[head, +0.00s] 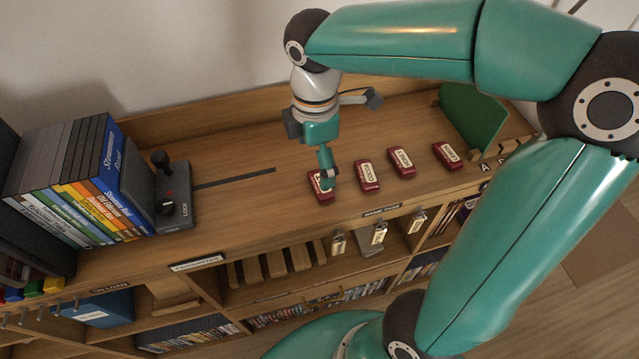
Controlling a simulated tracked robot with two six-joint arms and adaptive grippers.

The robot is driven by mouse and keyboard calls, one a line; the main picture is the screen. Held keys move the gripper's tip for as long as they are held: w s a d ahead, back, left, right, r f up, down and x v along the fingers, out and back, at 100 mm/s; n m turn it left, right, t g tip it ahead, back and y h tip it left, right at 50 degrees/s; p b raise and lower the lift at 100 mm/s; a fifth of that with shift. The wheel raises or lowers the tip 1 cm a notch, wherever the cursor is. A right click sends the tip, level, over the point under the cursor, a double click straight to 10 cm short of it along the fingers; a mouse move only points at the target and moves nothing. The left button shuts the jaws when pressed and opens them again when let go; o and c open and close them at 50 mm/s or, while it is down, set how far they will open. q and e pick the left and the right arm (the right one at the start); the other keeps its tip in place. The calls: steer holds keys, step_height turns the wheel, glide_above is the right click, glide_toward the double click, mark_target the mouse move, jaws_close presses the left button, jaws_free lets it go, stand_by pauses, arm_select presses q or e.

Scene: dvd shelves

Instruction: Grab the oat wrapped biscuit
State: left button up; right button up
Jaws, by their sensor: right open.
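Four small dark red wrapped packets with cream labels lie in a row on the wooden shelf top. The leftmost packet (316,190) is partly covered by my right gripper (328,178), so I cannot read its label in full. The second packet (368,177) seems to read "COCOA" and the third packet (401,162) "HONEY". The label on the rightmost packet (448,155) is too small to read surely. My right gripper is open and points down at the leftmost packet; I cannot tell whether it touches it. My left gripper is not in view.
Upright DVD cases (75,190) and a dark lock device (175,195) stand at the left. A green panel (472,115) stands at the back right. Tags (378,233) hang below the front edge. The shelf top between the lock device and the packets is mostly clear.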

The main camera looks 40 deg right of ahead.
steer(key=shift+s+d+f, duration=0.1)
steer(key=shift+d+f, duration=0.05)
steer(key=shift+f, duration=1.55)
steer(key=shift+s+d+f, duration=0.1)
steer(key=shift+f, duration=1.55)
steer(key=shift+c, duration=0.3)
steer(key=c, duration=0.9)
steer(key=shift+o, duration=0.2)
steer(key=shift+r, duration=0.2)
